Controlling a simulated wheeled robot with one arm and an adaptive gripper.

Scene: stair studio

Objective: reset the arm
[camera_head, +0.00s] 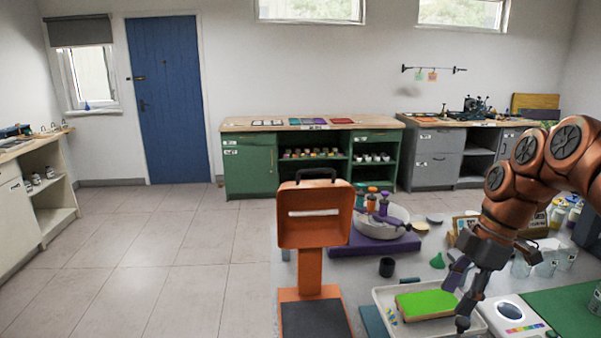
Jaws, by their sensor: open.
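My gripper (462,288) hangs from my copper-coloured arm at the right of the view. Its fingers point down and are apart, with nothing seen between them. It is over the right part of a white tray (383,296) on the near table. In the tray lies a bright green block (425,303) with a tan edge, just left of the fingers. I cannot tell whether the fingertips touch the tray.
An orange stand (313,262) rises at the table's left edge. Behind the tray are a white bowl (393,228) holding bottles on a purple base, a dark cup (387,267) and a green funnel (437,261). Glass jars (545,263) crowd the right. The floor at left is clear.

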